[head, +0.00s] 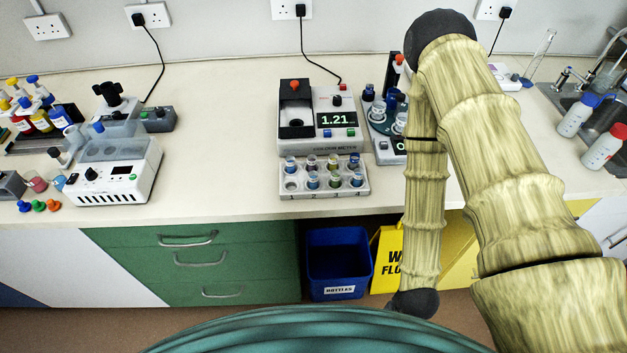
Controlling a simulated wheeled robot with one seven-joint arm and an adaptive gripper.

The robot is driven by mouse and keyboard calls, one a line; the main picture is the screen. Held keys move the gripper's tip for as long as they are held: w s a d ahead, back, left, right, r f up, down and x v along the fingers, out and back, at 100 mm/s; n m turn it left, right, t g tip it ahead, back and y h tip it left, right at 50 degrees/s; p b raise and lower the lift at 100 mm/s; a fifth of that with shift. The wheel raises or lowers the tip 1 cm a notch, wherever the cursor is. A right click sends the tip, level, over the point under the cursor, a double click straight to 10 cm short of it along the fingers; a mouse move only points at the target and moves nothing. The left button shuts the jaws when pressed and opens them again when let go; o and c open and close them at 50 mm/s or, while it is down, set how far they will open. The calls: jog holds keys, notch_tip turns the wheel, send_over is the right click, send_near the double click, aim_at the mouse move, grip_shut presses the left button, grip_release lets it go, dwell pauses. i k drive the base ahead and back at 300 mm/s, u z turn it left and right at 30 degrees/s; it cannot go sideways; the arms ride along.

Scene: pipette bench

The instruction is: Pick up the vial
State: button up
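Several small capped vials stand in a pale rack (300,188) in front of the colour meter, in two rows. One vial (312,180) is in the front row and another vial (333,162) is in the back row. Their contents and caps look blue, green and purple, too small to tell exactly. The pictures do not show which one the task means. My arm rises on the right and folds down in front of the bench, to the right of the rack. My gripper does not show.
The colour meter (338,145) reads 1.21 behind the rack. A device with a round carousel (384,128) stands to its right, partly behind my arm. A white instrument (115,175) is at left. The worktop (220,150) between is clear. A blue bin (338,262) stands below.

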aim_at(312, 174)
jog(key=u, duration=2.45)
jog(key=k, duration=1.05)
jog(key=z, duration=1.3)
